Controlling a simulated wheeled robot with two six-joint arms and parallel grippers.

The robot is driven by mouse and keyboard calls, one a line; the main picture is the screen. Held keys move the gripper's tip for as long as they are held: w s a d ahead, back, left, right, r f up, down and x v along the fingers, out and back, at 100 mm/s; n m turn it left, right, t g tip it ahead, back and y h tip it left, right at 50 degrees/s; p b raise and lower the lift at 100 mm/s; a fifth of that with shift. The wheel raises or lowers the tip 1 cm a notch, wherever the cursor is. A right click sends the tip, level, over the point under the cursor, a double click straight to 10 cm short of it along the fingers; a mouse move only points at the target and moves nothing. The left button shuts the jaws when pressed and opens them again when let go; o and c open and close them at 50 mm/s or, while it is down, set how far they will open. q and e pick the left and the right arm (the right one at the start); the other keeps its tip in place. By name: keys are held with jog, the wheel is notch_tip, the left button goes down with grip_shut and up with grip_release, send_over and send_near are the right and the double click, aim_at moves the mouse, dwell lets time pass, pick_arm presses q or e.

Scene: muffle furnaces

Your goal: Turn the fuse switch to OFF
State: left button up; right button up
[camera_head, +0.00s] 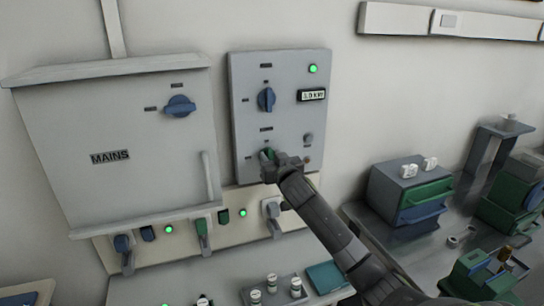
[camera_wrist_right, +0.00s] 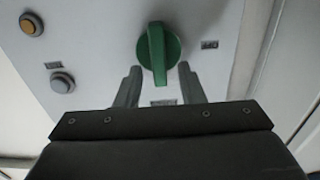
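A green rotary switch knob (camera_wrist_right: 158,52) sits on the grey control panel (camera_head: 285,115), low on its face. In the right wrist view its grip bar stands nearly upright in the picture. My right gripper (camera_wrist_right: 160,80) is open, with one finger on each side of the knob's near end. Small gaps show between the fingers and the knob. In the head view the right gripper (camera_head: 276,163) covers part of the green knob (camera_head: 267,154). The small labels around it are too blurred to read. My left gripper is not in view.
The panel also has a blue knob (camera_head: 266,99), a lit green lamp (camera_head: 312,69), a display (camera_head: 311,95) and a grey button (camera_wrist_right: 62,82). A MAINS cabinet (camera_head: 110,185) with another blue knob (camera_head: 180,106) stands left. Below are plugs and a cluttered bench.

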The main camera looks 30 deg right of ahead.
jog(key=shift+w, duration=0.1)
grip_shut()
